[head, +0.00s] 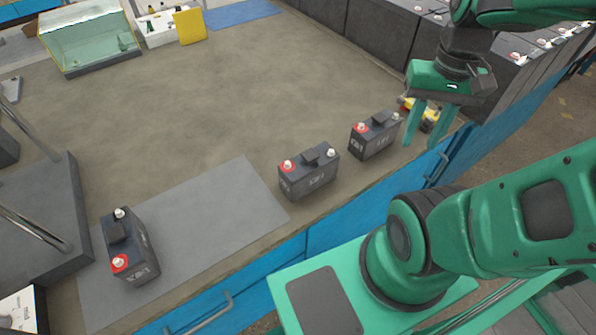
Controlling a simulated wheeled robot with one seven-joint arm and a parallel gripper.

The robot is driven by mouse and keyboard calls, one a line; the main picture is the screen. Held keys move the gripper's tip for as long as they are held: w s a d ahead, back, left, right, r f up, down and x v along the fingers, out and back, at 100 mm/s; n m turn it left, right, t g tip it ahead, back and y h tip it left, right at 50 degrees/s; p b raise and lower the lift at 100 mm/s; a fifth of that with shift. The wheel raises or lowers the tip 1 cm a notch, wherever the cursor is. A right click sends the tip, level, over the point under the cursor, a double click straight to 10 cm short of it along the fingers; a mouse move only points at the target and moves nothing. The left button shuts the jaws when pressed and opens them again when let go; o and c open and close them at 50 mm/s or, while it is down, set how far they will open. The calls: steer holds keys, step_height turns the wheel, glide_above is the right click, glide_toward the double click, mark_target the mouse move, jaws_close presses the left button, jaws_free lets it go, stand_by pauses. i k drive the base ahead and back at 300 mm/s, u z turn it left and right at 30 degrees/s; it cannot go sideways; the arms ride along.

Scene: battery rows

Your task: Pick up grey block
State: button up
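Several dark grey block-shaped batteries with red and white terminals stand on the bench top. One grey block (310,175) stands upright near the front edge in the middle. A second grey block (375,137) stands to its right, nearest my gripper. A third grey block (130,245) is at the left on the grey mat. My gripper (424,140) points down to the right of the second block, apart from it. Its green fingers are spread, with nothing seen held between them. A small yellow object (430,115) shows behind the fingers.
The grey mat (215,225) lies at the front left. A row of large dark batteries (390,35) lines the back right. A glass tank (90,40) and a yellow card (189,26) are at the back left. The middle of the bench (220,100) is clear.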

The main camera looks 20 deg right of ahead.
mark_target(299, 176)
steer(key=z, duration=0.6)
steer(key=k, duration=1.35)
steer(key=u, duration=0.4)
steer(key=i, duration=1)
steer(key=z, duration=0.05)
